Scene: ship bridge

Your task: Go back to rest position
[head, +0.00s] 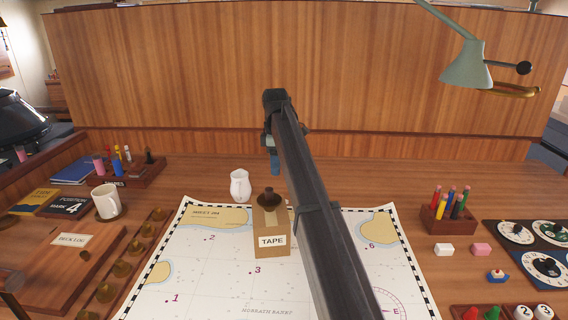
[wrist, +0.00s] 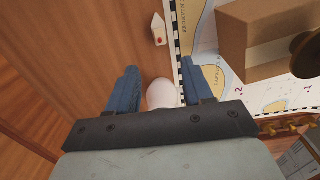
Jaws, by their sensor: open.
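My gripper (head: 275,164) is open and empty, out at the far end of my arm, above the back part of the desk beyond the chart. Its two blue fingers stand apart in the wrist view (wrist: 158,70). A white jug (head: 240,186) stands at the chart's back edge, to the left of the fingers. A pale rounded thing (wrist: 162,93), probably that jug, shows between the fingers in the wrist view; I cannot tell its distance below them.
A cardboard box labelled TAPE (head: 272,222) with a brown knob-like piece (head: 268,197) on top stands on the chart (head: 215,285). A mug (head: 106,202) is left, a pencil holder (head: 447,218) right. A green lamp (head: 466,68) hangs at upper right. A wooden panel (head: 180,75) rises behind.

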